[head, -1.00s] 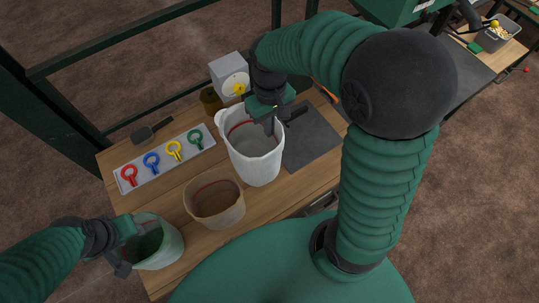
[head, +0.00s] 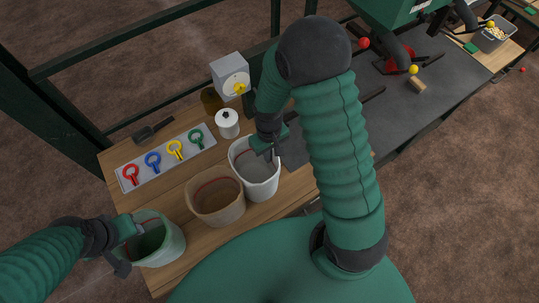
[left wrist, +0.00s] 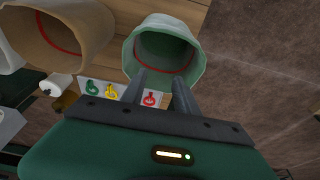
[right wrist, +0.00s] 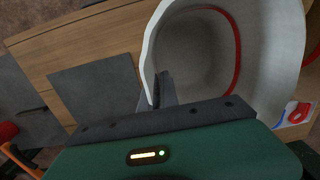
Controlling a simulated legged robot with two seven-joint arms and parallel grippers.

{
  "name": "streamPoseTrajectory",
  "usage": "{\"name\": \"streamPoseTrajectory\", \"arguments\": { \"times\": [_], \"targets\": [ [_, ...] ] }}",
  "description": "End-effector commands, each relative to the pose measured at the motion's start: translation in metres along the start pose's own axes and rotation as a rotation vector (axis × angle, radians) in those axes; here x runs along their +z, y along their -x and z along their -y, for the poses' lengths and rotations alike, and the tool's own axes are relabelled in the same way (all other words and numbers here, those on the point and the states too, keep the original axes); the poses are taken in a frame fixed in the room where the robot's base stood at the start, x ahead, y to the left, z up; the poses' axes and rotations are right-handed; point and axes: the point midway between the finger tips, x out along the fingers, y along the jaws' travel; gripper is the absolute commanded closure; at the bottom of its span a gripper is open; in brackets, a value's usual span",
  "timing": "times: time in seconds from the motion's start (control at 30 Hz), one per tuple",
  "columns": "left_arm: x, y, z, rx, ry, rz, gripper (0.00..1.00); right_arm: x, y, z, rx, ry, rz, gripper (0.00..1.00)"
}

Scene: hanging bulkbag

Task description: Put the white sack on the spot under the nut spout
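The white sack (head: 255,178) stands open and upright at the right end of the wooden table, beside the tan sack. My right gripper (head: 272,152) is at its far right rim. In the right wrist view its fingers (right wrist: 160,92) are close together on the sack's wall (right wrist: 270,60). My left gripper (head: 128,240) is at the rim of a pale green sack (head: 170,250); in the left wrist view its fingers (left wrist: 158,92) are spread apart near that rim. Black spouts (head: 395,55) come from a green hopper (head: 385,10). I cannot tell which is the nut spout.
The tan sack (head: 215,203) stands between the other two.

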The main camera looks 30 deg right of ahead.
Motion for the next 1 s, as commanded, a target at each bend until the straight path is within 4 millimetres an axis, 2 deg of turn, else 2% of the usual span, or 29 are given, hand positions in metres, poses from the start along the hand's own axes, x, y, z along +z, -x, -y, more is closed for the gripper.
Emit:
{"name": "streamPoseTrajectory", "arguments": {
  "times": [0.1,0.4,0.43,0.57,0.87,1.0],
  "targets": [
    [0.0,0.001,0.0,0.0,0.0,0.0,0.64,0.0,-0.013,-0.001,-0.001,0.0,0.002,1.0],
    [0.0,-0.002,0.0,0.0,0.0,0.0,0.64,0.0,-0.016,-0.001,-0.001,0.0,-0.001,1.0],
    [0.0,-0.001,0.0,0.0,0.0,0.0,0.64,0.0,-0.015,-0.001,-0.001,0.0,-0.001,0.91],
    [0.0,0.0,0.0,0.0,0.0,0.0,0.64,0.0,-0.015,-0.001,-0.001,0.0,0.0,0.74],
    [0.0,0.001,0.0,0.0,0.0,0.0,0.64,-0.001,-0.013,-0.001,-0.001,0.0,0.0,0.73],
    [0.0,-0.001,0.0,0.0,0.0,0.0,0.64,-0.002,0.001,-0.001,0.0,0.0,-0.005,0.73]
  ]
}}
